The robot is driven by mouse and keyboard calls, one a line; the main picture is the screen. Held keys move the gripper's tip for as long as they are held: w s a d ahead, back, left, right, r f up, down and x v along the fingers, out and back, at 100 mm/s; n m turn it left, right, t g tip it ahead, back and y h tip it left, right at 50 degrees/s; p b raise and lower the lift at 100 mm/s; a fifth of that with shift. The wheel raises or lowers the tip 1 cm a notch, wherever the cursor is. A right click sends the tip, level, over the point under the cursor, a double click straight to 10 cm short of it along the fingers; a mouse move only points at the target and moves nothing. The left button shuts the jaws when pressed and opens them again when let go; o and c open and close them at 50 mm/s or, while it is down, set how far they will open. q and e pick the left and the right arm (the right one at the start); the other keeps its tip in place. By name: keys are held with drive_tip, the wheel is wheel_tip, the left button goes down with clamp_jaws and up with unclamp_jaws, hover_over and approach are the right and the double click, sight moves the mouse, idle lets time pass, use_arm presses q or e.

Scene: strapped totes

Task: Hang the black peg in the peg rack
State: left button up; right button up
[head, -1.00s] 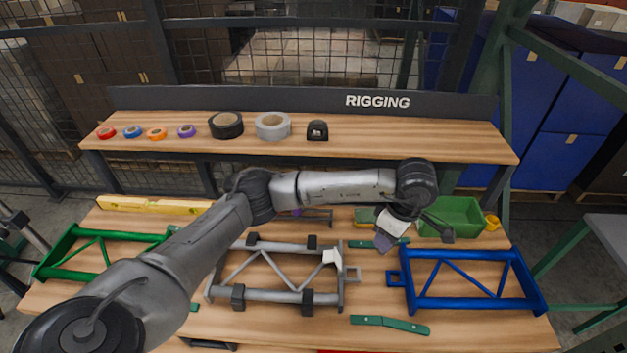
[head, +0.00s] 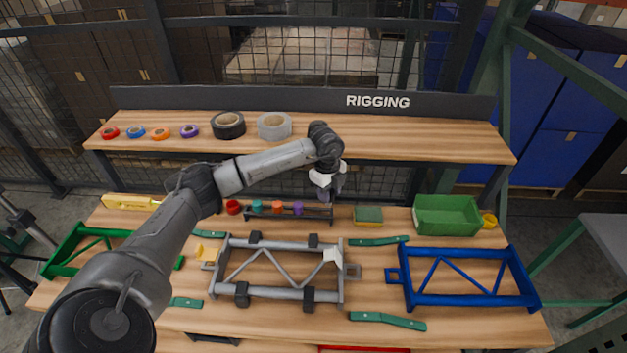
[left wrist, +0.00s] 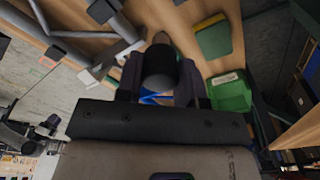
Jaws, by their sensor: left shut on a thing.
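My left gripper (head: 327,193) hangs above and near the right end of the peg rack (head: 290,217), at the back of the bench. In the left wrist view its two fingers (left wrist: 160,92) are shut on the black peg (left wrist: 160,68), a dark round-ended piece with a greyer part beyond it. In the head view the gripper hides the peg. Teal (head: 257,206), orange (head: 278,207) and purple (head: 298,208) pegs sit in a row at the rack. A red piece (head: 233,207) is at its left end. My right gripper is out of view.
The shelf (head: 400,137) with tape rolls runs above and behind the rack. A grey frame (head: 280,294) lies in front. A green-yellow sponge (head: 368,215) and green bin (head: 447,214) stand to the right. A blue frame (head: 465,302) lies front right.

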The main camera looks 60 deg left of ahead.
use_arm(q)
drive_tip(key=s+a+n, duration=0.1)
drive_tip(key=a+n, duration=0.5)
drive_tip(key=n, duration=0.2)
drive_tip(key=shift+s+f+n+t+y, duration=0.2)
drive_tip(key=shift+s+n+t+y, duration=0.1)
drive_tip(key=shift+f, duration=0.15)
drive_tip(key=shift+f+b, duration=3.45)
drive_tip(key=shift+f, duration=1.4)
